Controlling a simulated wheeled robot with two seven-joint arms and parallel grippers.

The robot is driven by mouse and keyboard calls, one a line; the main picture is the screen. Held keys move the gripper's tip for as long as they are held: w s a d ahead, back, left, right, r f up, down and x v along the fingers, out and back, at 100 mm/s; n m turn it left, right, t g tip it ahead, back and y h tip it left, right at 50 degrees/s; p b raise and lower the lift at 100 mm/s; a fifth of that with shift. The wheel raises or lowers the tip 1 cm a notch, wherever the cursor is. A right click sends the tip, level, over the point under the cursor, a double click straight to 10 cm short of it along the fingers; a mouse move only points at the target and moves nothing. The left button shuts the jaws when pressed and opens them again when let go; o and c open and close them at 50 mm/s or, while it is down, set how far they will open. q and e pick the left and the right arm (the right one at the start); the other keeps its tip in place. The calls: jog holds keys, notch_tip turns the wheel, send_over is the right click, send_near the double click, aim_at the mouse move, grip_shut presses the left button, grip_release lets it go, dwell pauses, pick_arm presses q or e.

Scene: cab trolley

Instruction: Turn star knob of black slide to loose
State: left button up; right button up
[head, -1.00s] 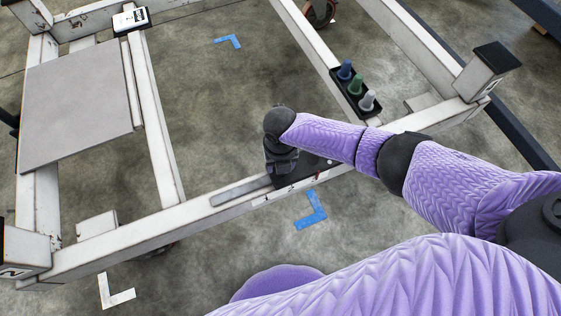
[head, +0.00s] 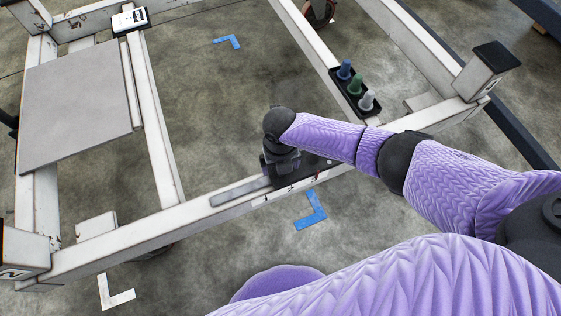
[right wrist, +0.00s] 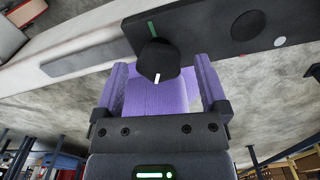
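The black slide (head: 312,168) lies on the white frame's front rail in the head view; the right wrist view shows it as a black plate (right wrist: 205,28). The black star knob (right wrist: 158,60) stands on it, with a white mark on its lower side in the picture. A green mark lies on the plate just above the knob. My right gripper (right wrist: 161,72) is open; its purple fingers stand left and right of the knob with visible gaps. In the head view my right wrist hides the knob and the fingertips. My left gripper is not in view.
A grey flat bar (head: 240,192) lies on the rail left of the slide. The wrist view shows a round dark disc (right wrist: 248,25) and a small white disc (right wrist: 280,42) farther along the plate. A black tray (head: 350,103) holds blue, green and grey pieces. A grey panel (head: 75,100) is at left.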

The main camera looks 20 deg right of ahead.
pick_arm(q)
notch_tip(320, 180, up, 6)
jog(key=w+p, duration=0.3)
jog(key=p, duration=0.3)
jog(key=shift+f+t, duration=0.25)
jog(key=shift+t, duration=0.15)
pick_arm(e)
notch_tip(320, 180, up, 10)
jog(key=shift+f, duration=0.1)
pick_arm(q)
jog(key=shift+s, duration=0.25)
